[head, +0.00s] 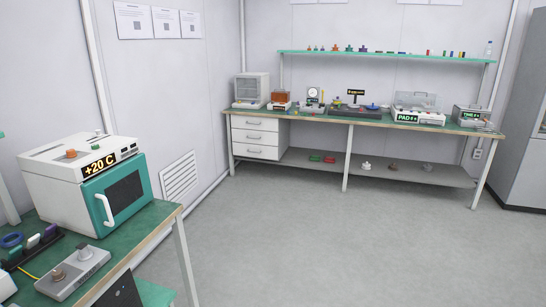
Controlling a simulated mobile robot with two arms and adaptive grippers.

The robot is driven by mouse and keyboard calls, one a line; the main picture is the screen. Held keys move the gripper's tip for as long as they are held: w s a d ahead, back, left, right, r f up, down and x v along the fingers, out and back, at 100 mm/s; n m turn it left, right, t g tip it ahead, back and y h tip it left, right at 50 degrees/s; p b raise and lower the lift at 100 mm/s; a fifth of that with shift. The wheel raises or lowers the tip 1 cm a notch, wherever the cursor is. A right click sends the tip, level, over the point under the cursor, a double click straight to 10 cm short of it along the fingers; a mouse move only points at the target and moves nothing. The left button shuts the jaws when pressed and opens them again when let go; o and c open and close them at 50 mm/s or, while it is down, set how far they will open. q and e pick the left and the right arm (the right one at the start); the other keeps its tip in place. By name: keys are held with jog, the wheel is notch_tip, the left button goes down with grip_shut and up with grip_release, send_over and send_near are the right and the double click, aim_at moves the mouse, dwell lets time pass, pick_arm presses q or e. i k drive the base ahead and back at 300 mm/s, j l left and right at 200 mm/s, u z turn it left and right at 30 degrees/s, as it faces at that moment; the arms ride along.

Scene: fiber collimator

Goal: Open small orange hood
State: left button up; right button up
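The small orange hood (280,97) is a little orange box-like cover on a light base, on the far workbench against the back wall. Neither of my grippers shows in the head view, and the hood is well beyond the open floor.
The far bench (340,118) carries several devices, with a shelf (385,55) above. A near bench (165,212) at the left holds a white oven with a teal door (116,195). Open grey floor (330,240) lies between. A grey cabinet (523,120) stands at right.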

aim_at(278, 97)
jog(key=i+u, duration=0.2)
jog(key=i, duration=1.65)
jog(key=i+j+z, duration=0.1)
jog(key=i, duration=1.75)
jog(key=i+j+z, duration=0.2)
jog(key=i, duration=0.2)
jog(key=i+z, duration=0.2)
jog(key=i, duration=0.15)
jog(key=i+j+z, duration=0.25)
jog(key=i, duration=0.15)
